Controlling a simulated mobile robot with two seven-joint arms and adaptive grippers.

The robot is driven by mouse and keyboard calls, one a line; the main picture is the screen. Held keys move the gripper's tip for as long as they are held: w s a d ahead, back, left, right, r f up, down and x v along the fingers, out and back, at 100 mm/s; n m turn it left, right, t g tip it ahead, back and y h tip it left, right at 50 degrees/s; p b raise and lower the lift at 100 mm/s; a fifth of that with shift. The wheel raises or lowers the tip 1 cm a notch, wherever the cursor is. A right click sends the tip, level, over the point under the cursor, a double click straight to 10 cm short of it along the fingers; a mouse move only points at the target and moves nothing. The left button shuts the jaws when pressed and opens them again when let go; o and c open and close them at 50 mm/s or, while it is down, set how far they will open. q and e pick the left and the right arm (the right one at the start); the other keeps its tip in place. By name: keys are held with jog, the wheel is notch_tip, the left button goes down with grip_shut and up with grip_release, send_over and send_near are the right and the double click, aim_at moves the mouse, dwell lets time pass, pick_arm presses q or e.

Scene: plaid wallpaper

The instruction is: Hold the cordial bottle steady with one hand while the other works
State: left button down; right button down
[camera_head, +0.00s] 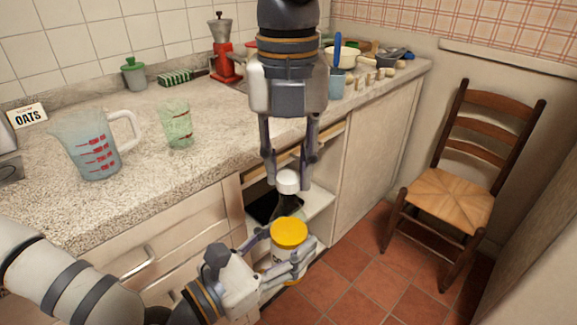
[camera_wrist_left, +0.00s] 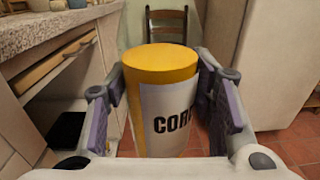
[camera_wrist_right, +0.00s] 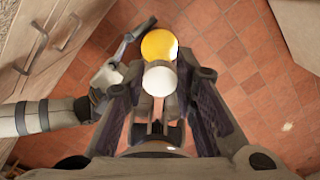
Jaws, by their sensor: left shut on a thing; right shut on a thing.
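The cordial bottle, a yellow-topped cylinder (camera_head: 289,233), is in front of the counter. Its white label starts with "COR" in the left wrist view (camera_wrist_left: 172,118). My left gripper (camera_head: 282,258) is shut around its sides, and the bottle looks roughly upright. My right gripper (camera_head: 290,170) points down from above, shut on a white-ended object (camera_head: 288,182). In the right wrist view the white end (camera_wrist_right: 160,78) lies between the fingers and overlaps the yellow top (camera_wrist_right: 159,45). Whether the two touch is unclear. The rest of the white-ended object is hard to make out.
An open compartment with a pale shelf (camera_head: 318,203) and a dark item lies behind the grippers. A measuring jug (camera_head: 88,148) and green glass (camera_head: 176,125) stand on the counter. A wooden chair (camera_head: 452,195) stands right, with tiled floor (camera_head: 350,270) between.

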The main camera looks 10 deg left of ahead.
jog(key=shift+r, duration=0.65)
